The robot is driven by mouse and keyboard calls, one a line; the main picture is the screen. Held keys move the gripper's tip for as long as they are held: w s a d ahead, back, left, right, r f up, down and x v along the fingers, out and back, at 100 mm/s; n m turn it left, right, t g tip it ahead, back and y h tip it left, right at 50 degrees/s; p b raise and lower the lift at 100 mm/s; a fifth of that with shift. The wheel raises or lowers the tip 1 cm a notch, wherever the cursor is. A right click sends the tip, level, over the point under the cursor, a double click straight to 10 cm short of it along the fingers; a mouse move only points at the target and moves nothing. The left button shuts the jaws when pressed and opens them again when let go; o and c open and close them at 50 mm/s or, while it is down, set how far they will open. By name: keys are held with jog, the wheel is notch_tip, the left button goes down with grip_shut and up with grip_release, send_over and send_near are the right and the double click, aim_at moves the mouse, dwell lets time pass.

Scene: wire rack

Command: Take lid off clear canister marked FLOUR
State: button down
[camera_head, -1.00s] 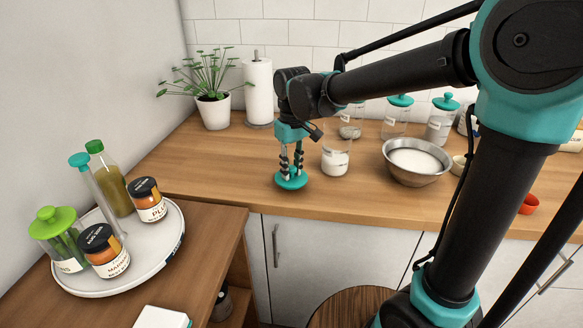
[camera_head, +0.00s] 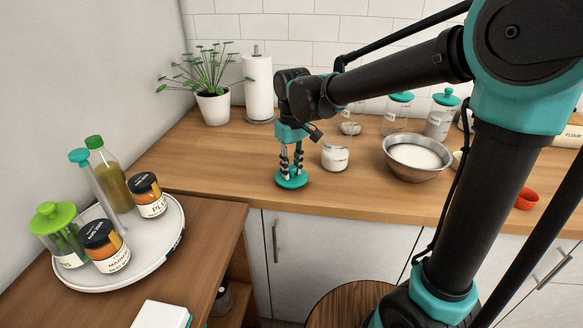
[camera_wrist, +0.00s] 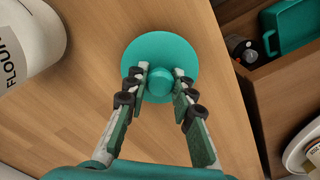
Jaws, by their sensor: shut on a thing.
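The clear canister (camera_head: 335,158) stands upright on the wooden counter with white flour in it and no lid on top. Its FLOUR label shows at the left edge of the wrist view (camera_wrist: 14,62). My gripper (camera_head: 291,172) is just left of the canister, pointing down. It is shut on the knob of a round teal lid (camera_wrist: 160,45), with one finger on each side of the knob. The lid (camera_head: 291,181) is flat, at or very close to the counter top near its front edge. I cannot tell whether it touches the wood.
A metal bowl of white powder (camera_head: 417,162) and teal-lidded canisters (camera_head: 397,115) stand to the right. A paper towel roll (camera_head: 258,90) and potted plant (camera_head: 213,105) are behind. A round tray (camera_head: 165,262) with jars and bottles is at left. Counter left of my gripper is clear.

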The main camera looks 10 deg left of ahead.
jog(key=c, duration=1.2)
grip_release()
